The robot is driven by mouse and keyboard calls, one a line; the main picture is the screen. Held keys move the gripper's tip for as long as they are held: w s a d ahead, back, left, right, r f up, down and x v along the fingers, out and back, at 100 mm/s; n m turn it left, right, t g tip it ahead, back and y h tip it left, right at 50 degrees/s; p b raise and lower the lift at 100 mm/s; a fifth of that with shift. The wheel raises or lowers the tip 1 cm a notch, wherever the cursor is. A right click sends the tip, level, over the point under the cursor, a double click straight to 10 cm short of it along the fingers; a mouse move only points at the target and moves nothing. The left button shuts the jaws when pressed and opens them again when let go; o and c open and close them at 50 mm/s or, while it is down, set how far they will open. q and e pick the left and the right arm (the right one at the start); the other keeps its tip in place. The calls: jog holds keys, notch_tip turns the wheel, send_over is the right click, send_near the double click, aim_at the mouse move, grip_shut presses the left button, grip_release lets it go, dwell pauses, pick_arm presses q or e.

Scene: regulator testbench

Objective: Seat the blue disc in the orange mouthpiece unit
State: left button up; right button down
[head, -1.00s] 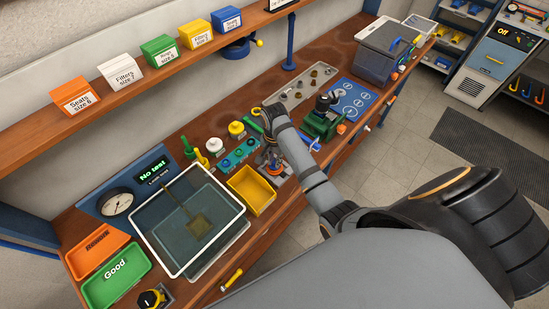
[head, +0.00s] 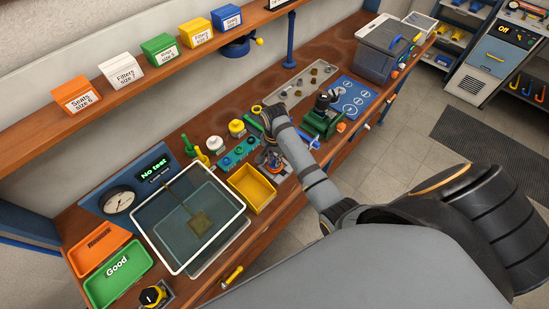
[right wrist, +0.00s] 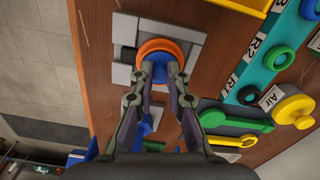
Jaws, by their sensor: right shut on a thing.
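The orange mouthpiece unit (right wrist: 172,46) shows as an orange ring on a grey fixture in the right wrist view. The blue disc (right wrist: 160,70) is between the fingertips of my right gripper (right wrist: 161,80), at the near side of the orange ring. My right gripper is shut on the disc. The disc overlaps the ring's opening in this view; I cannot tell whether it is seated or held just above. In the head view my right gripper (head: 270,160) is over the fixture beside the yellow tray, and my arm hides most of the unit. My left gripper is not in view.
A yellow tray (head: 252,188) stands close to the left of the gripper in the head view. A teal block (right wrist: 250,68) with rings, a green tool (right wrist: 235,122) and a yellow knob (right wrist: 293,108) lie nearby. A green vise (head: 318,124) stands to the right.

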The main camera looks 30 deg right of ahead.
jog(key=c, duration=1.3)
grip_release()
jog(key=shift+o, duration=0.2)
jog(key=o, duration=0.5)
notch_tip(320, 180, up, 3)
jog(key=p, duration=0.3)
jog(key=shift+r+p, duration=0.45)
jog(key=shift+r, duration=2.1)
